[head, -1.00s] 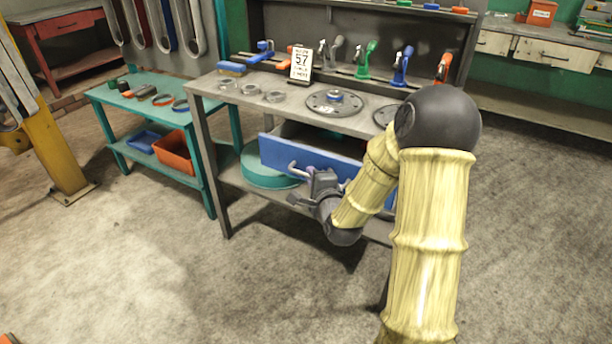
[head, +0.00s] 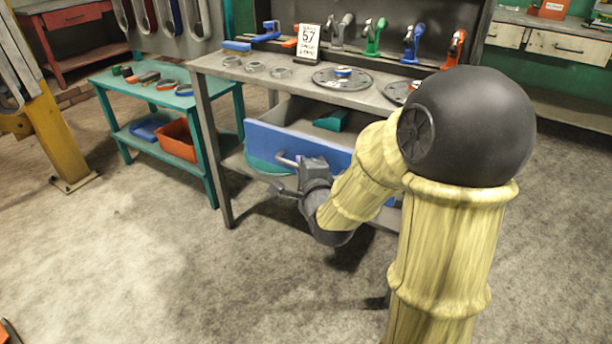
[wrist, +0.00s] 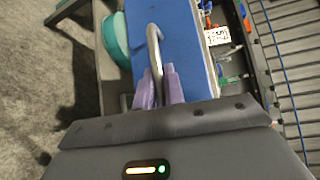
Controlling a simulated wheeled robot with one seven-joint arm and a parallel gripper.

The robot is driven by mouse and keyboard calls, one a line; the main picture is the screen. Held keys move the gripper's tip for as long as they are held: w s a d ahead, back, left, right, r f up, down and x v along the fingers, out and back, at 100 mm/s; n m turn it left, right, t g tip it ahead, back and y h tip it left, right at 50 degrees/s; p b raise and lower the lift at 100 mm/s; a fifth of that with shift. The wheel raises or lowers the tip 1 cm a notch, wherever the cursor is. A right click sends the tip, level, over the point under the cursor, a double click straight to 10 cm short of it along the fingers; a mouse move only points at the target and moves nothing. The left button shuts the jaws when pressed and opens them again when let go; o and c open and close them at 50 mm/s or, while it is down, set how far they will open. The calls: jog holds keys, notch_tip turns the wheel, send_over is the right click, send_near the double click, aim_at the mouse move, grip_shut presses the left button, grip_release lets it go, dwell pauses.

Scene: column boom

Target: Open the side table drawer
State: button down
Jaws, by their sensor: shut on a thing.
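The blue drawer (head: 315,148) sits under the grey worktable's top and stands pulled out from it. A teal item (head: 331,120) shows inside it. A metal bar handle (head: 286,160) is on the drawer's front. My gripper (head: 290,186) is at the handle, in front of the drawer face. In the wrist view the two purple fingers of my gripper (wrist: 159,88) are shut on the handle (wrist: 154,50), one on each side of it. The blue drawer front (wrist: 183,45) fills the middle of that view. My arm hides the drawer's right part.
The grey worktable (head: 270,82) holds discs, rings and clamps. A teal bench (head: 215,104) with an orange bin (head: 177,139) stands to its left. A yellow post (head: 52,140) is at far left. The floor in front (head: 160,260) is clear.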

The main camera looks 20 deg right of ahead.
jog(key=s+a+b, duration=0.1)
jog(key=b, duration=0.3)
jog(key=shift+s+a+f, duration=0.1)
jog(key=shift+s+a, duration=0.15)
jog(key=shift+b, duration=0.3)
jog(key=c, duration=1.5)
grip_release()
